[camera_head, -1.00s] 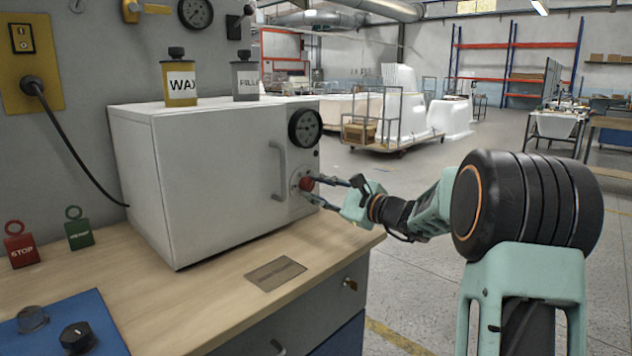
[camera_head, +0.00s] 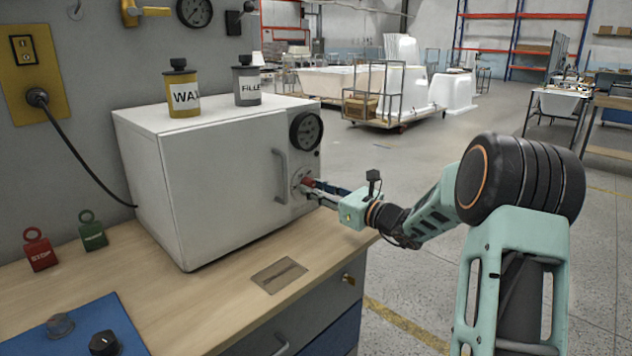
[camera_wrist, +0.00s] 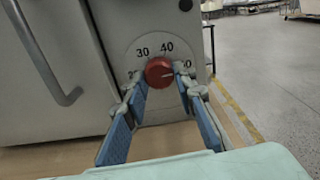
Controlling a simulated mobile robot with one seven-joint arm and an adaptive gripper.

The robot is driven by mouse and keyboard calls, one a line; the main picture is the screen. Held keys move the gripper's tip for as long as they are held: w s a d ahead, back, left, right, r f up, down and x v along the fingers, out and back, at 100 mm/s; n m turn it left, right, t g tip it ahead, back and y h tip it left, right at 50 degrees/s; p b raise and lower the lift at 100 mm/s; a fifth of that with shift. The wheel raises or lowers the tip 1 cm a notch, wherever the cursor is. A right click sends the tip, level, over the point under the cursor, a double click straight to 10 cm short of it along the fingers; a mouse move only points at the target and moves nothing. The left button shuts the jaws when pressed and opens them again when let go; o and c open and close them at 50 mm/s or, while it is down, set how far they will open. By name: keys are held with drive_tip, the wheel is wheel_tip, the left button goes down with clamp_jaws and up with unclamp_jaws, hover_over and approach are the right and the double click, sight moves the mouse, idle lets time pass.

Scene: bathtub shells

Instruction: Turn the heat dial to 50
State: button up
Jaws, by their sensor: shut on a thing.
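The heat dial is a red round knob (camera_wrist: 159,71) on a pale scale plate (camera_wrist: 133,55) at the right of the white oven front. My gripper (camera_wrist: 162,82) is shut on the knob, one blue-padded finger on each side.
The white oven (camera_head: 215,190) stands on a wooden bench (camera_head: 200,305), with a vertical door handle (camera_head: 281,176) left of the dial. A round gauge (camera_head: 306,130) sits above the dial. Wax (camera_head: 181,96) and filler (camera_head: 247,88) tins stand on top. Open floor lies to the right.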

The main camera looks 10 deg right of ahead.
drive_tip(key=shift+m+p, duration=0.3)
drive_tip(key=shift+m, duration=0.1)
drive_tip(key=o, duration=1.2)
drive_tip(key=shift+c, duration=0.2)
drive_tip(key=v, duration=1.2)
